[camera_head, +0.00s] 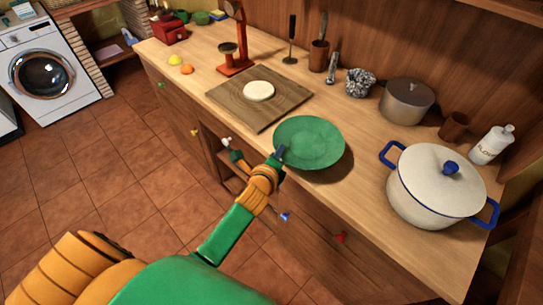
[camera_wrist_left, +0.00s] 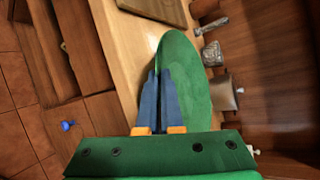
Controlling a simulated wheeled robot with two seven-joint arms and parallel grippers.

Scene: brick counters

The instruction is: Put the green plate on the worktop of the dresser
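The green plate (camera_head: 312,143) is over the front edge of the dresser's wooden worktop (camera_head: 358,187), partly overhanging it, just right of a cutting board. My left gripper (camera_head: 280,153) is at the plate's near left rim. In the left wrist view its two blue-grey fingers (camera_wrist_left: 157,100) are close together with the plate's rim (camera_wrist_left: 188,80) between them. I cannot tell whether the plate touches the worktop or is held slightly above it. My right gripper is in neither view.
A cutting board (camera_head: 236,92) with a pale round piece (camera_head: 258,90) lies left of the plate. A white pot with blue handles (camera_head: 425,190) stands to the right, a metal pot (camera_head: 406,100) behind. Drawers with coloured knobs are below the front edge.

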